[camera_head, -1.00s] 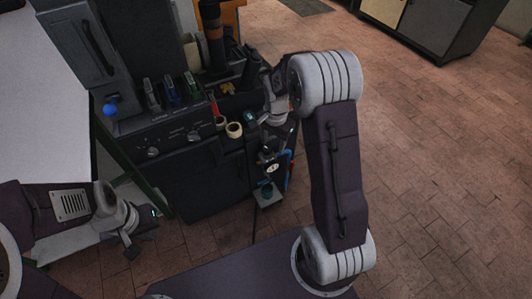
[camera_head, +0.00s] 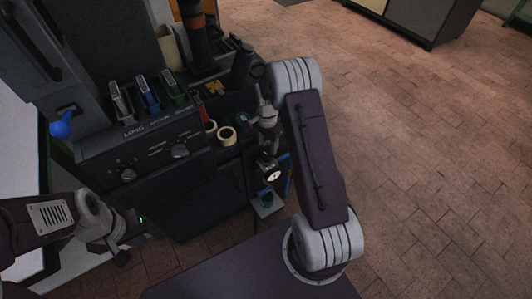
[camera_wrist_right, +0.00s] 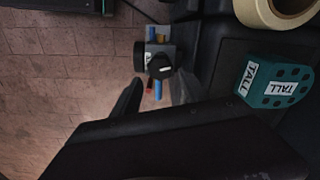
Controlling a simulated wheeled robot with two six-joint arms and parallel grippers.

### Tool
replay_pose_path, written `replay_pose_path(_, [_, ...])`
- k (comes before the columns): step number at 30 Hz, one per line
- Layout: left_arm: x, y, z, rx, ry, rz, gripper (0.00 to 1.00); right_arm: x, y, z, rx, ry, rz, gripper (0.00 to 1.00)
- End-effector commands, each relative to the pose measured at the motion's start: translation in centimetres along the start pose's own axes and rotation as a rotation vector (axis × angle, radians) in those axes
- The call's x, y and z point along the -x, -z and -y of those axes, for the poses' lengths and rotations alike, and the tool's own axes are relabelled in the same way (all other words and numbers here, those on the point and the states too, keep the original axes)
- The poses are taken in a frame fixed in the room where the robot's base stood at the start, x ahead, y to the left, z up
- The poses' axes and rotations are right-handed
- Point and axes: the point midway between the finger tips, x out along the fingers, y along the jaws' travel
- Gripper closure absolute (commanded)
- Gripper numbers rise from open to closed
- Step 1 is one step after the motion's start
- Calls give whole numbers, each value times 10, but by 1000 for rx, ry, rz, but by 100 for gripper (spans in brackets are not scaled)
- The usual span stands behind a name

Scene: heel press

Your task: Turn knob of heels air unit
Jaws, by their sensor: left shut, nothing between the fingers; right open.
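The heels air unit (camera_head: 271,176) hangs low on the right side of the dark machine in the head view, with a pale round gauge and blue parts. It also shows in the right wrist view (camera_wrist_right: 154,52), where a dark round knob-like part (camera_wrist_right: 160,65) faces the camera. In the head view my right wrist is just above the unit. My left gripper (camera_head: 130,240) is shut and empty at lower left, apart from the machine.
A blue ball handle (camera_head: 61,129) is at left. Tape rolls (camera_head: 226,135) lie on the machine's right ledge.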

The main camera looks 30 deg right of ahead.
Motion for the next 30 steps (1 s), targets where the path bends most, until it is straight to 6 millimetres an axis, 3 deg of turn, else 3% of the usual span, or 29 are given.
replay_pose_path(1, [-9,-1,0,0,0,0,100,-17,-1,-1,0,-3,2,48])
replay_pose_path(6, [-18,-2,0,0,0,0,100,-44,0,0,0,-1,0,48])
replay_pose_path(17, [-19,-2,0,0,0,0,100,-54,0,0,1,1,0,48])
replay_pose_path(18, [-19,-2,0,0,0,0,100,-54,0,0,1,1,0,51])
replay_pose_path(23, [-19,-2,0,0,0,0,100,-54,0,0,1,1,0,96])
replay_pose_path(30, [-16,-2,0,0,0,0,100,-53,0,0,21,0,0,98])
